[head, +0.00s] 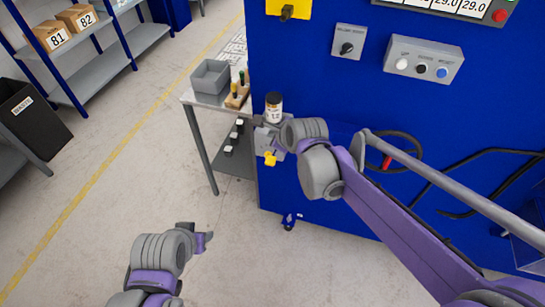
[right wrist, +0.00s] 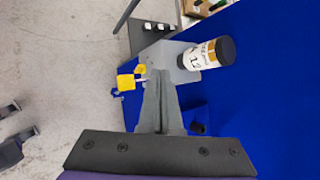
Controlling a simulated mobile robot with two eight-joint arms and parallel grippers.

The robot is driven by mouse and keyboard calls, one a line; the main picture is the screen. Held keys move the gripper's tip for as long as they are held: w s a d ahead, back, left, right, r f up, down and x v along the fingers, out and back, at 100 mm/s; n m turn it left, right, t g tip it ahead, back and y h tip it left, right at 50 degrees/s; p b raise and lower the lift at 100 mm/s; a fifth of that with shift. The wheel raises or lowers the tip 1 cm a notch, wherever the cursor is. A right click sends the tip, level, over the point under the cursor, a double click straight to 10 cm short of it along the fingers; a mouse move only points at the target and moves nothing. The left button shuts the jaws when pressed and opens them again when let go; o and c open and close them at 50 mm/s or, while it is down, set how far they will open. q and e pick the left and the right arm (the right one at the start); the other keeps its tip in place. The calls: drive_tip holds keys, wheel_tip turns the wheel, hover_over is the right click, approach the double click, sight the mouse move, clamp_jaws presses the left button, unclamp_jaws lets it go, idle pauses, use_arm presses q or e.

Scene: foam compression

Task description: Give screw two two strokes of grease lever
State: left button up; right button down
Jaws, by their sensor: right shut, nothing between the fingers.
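A grease unit (head: 268,136), a grey block on the side of the blue machine, carries a dark-capped canister (head: 274,106) with a white label. The label's small marking is hard to read. A yellow lever (head: 270,159) sticks out low on the unit; in the right wrist view the yellow lever (right wrist: 127,81) lies just left of my fingertips. My right gripper (head: 287,137) is shut and empty, in front of the grey block; its fingers (right wrist: 159,75) show together. I cannot tell whether they touch the lever. My left gripper (head: 206,241) is low over the floor, away from the unit; its jaw gap is unclear.
A side table (head: 193,98) with a grey bin (head: 210,77) and a wooden holder (head: 238,94) stands left of the unit. The blue machine (head: 330,90) fills the right, with a control box (head: 423,60) and dark cables.

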drive_tip(key=shift+f, duration=0.1)
drive_tip(key=b, duration=0.4)
hover_over(272, 160)
drive_tip(key=f, duration=0.5)
drive_tip(key=s+f, duration=0.1)
drive_tip(key=f, duration=0.1)
drive_tip(key=shift+d+f, duration=0.2)
drive_tip(key=shift+f, duration=0.1)
use_arm(q)
wheel_tip(272, 160, down, 7)
drive_tip(key=s, duration=0.2)
drive_tip(key=shift+s+r+g+b, duration=0.2)
drive_tip(key=shift+g+b, duration=0.1)
drive_tip(key=shift+b, duration=0.1)
use_arm(e)
drive_tip(key=shift+w+f, duration=0.1)
drive_tip(key=shift+f, duration=0.45)
use_arm(q)
drive_tip(key=shift+f, duration=0.1)
use_arm(e)
drive_tip(key=shift+f, duration=0.1)
use_arm(q)
drive_tip(key=shift+f, duration=0.25)
use_arm(e)
drive_tip(key=shift+f, duration=0.3)
